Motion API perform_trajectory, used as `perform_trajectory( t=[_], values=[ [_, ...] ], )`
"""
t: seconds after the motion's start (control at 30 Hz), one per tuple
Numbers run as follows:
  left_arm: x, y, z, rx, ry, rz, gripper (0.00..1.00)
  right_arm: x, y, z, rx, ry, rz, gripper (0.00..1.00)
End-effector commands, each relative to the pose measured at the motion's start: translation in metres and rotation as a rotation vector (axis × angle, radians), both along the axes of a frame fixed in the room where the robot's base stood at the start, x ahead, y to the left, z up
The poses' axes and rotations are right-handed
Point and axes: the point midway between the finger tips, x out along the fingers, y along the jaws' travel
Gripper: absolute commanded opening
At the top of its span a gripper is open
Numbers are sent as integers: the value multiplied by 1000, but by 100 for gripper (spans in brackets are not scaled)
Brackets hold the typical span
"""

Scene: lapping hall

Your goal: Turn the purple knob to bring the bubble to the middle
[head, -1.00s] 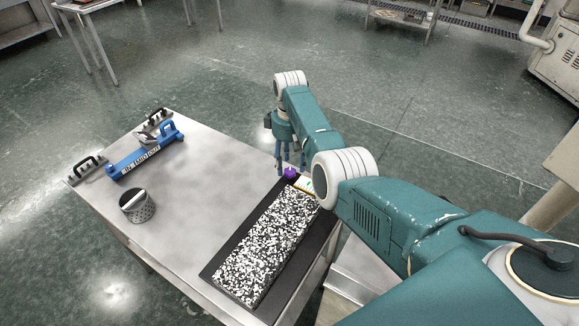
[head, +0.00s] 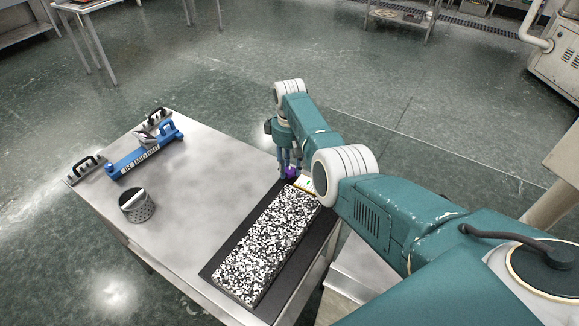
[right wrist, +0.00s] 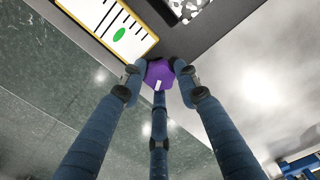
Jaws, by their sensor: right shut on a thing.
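The purple knob (head: 291,172) is at the far end of the black board (head: 298,266), beside a pale, yellow-edged level vial (head: 305,184). My right gripper (head: 289,169) is down over the knob. In the right wrist view its fingers (right wrist: 158,78) are closed around the purple knob (right wrist: 160,71), which has a white mark. The vial (right wrist: 95,17) there shows black tick lines and a green bubble (right wrist: 119,34) near the vial's knob-side end. The top of the picture cuts the vial off. My left gripper is not in view.
A black-and-white speckled slab (head: 264,245) lies on the board. On the metal table (head: 205,185) stand a perforated metal cup (head: 137,207), a blue labelled tool (head: 145,160) and black-handled pieces (head: 87,168). The table's middle is clear.

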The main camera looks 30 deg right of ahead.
Motion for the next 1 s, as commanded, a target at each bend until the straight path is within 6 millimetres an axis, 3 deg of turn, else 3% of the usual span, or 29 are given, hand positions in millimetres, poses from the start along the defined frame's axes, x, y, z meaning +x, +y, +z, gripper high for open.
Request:
perform_trajectory(
  t=[0.37, 1.0],
  values=[
    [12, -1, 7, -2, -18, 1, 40, 0, 0, 2, -1, 1, -168, 5],
    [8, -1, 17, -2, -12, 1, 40, 0, 0, 1, -1, -1, -766, 5]
  ],
)
